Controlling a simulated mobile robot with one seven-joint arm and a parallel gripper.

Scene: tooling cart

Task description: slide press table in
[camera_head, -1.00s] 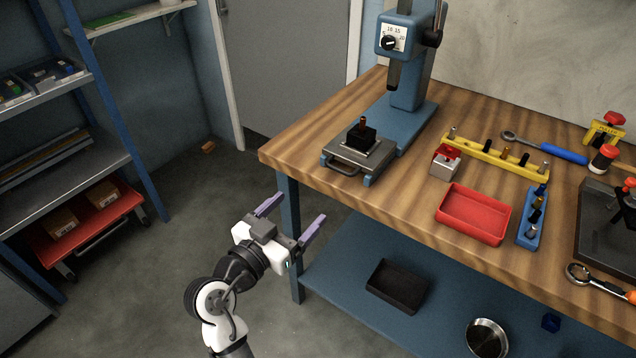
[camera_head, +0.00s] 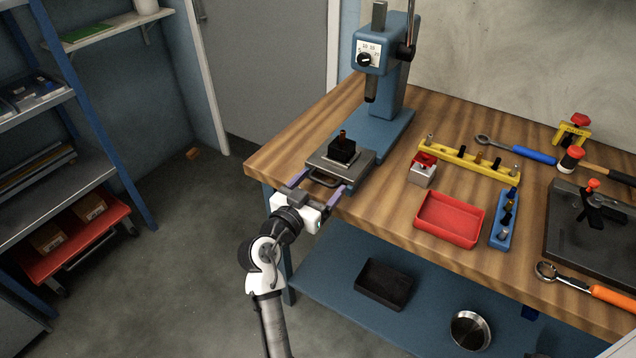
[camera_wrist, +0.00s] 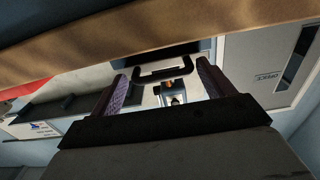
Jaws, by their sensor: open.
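The press table (camera_head: 357,168) is a grey sliding plate at the front of the blue press (camera_head: 389,95). It is pulled out toward the bench's front edge, short of the press head. A black block (camera_head: 342,150) with a copper-coloured pin stands on it. Its dark loop handle (camera_head: 322,181) faces my gripper (camera_head: 321,182). My gripper is open, with its purple fingers on either side of the handle. In the wrist view the handle (camera_wrist: 163,73) shows between the two fingertips (camera_wrist: 163,80). I cannot tell whether the fingers touch it.
On the wooden bench (camera_head: 290,141), a yellow rack (camera_head: 470,160), red tray (camera_head: 450,219) and blue holder (camera_head: 504,219) stand to the right. A shelf (camera_head: 50,182) stands left. The floor (camera_head: 185,260) between is mostly clear.

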